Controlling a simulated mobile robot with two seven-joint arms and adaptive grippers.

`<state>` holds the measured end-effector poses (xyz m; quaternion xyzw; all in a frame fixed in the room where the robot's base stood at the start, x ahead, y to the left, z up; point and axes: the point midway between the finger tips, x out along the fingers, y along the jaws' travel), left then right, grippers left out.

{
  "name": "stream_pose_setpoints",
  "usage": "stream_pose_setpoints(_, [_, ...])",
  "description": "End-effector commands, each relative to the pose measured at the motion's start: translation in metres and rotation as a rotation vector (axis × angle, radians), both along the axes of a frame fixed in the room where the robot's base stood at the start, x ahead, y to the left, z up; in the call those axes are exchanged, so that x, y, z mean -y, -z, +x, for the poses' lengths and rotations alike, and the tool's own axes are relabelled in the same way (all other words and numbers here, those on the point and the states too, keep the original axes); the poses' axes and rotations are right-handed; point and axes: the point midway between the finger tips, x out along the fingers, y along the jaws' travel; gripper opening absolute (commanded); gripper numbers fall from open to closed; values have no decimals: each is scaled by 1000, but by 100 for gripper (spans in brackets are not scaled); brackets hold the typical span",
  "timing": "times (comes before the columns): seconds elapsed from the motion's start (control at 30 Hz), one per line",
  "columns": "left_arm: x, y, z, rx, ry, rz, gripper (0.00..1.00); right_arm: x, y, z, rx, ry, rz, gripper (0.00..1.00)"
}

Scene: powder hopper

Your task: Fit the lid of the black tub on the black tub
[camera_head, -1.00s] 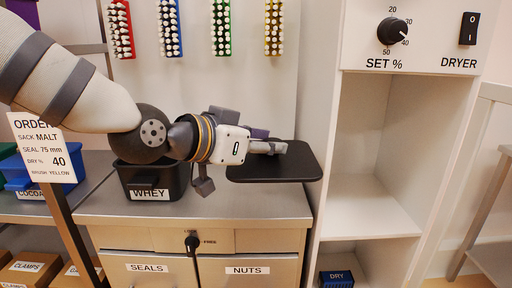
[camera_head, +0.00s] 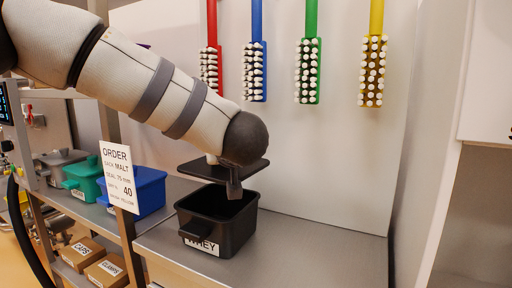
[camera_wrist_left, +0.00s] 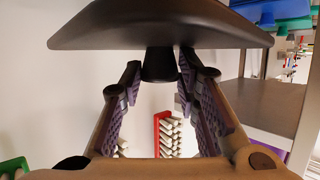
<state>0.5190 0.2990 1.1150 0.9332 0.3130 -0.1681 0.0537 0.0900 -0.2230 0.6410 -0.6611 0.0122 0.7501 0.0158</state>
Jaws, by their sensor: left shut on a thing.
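The black tub (camera_head: 232,236), labelled WHEY, stands upright and uncovered on the grey counter. Its black lid (camera_head: 257,167) is above the tub's opening, apart from it, reaching slightly past its back right. In the left wrist view, the lid (camera_wrist_left: 100,33) spans the top of the picture, with its dark knob (camera_wrist_left: 159,66) at the fingertips. My left gripper (camera_wrist_left: 160,80) is shut on this knob. In the head view my arm's dark round joint hides most of the gripper and part of the lid. My right gripper is in neither view.
The counter (camera_head: 320,250) is clear to the right of the tub. Red, blue, green (camera_head: 308,70) and yellow brushes hang on the wall behind. An order sign (camera_head: 118,178) on a post stands left of the tub, before a blue tub (camera_head: 150,192).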

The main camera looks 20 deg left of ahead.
Motion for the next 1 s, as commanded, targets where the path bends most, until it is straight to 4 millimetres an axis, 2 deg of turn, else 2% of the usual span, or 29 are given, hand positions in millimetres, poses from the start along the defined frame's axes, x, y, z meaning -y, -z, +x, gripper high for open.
stream_pose_setpoints(0.1, [-6, 6, -8, 0, -55, 2, 1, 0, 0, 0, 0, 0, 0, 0])
stream_pose_setpoints(0.27, [-8, 15, -10, 1, -70, 2, 1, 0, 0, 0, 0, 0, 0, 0])
stream_pose_setpoints(0.7, [-8, 63, -10, 1, -68, 2, 1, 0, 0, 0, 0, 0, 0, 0])
stream_pose_setpoints(1.0, [-8, 73, -9, 5, -67, 1, 1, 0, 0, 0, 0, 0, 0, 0])
